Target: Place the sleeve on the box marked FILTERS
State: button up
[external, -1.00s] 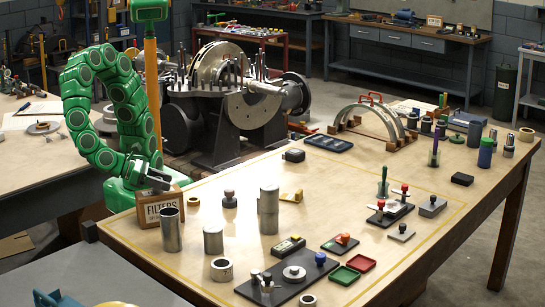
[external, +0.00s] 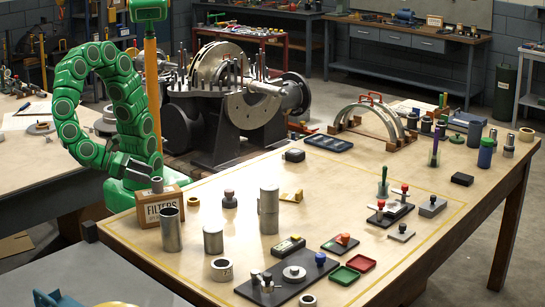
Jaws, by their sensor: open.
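My gripper (external: 147,172) is open, just left of and above the sleeve, at the end of my green arm. It appears clear of the sleeve, though the gap is small in this view. The fingers are small and dark, and partly hard to make out.
An open metal cylinder (external: 171,230) stands right in front of the box. Another cylinder (external: 213,239), a taller one (external: 268,210) and a small tan ring (external: 193,202) stand to the right. A dark plate with knobs (external: 287,279) lies nearer the front. The bench's middle has some free room.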

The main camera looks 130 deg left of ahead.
jog(key=v, duration=0.5)
jog(key=s+a+n+g, duration=0.1)
jog(key=a+n+g, duration=0.8)
jog(key=a, duration=0.8)
jog(key=s+a+n+g+h, duration=0.2)
jog(key=s+a+n+h, duration=0.6)
jog(key=n, duration=0.9)
jog(key=s+h, duration=0.2)
jog(key=s, duration=0.2)
jog(key=shift+a+f, duration=0.25)
jog(key=shift+f, duration=0.1)
jog(key=shift+s, duration=0.15)
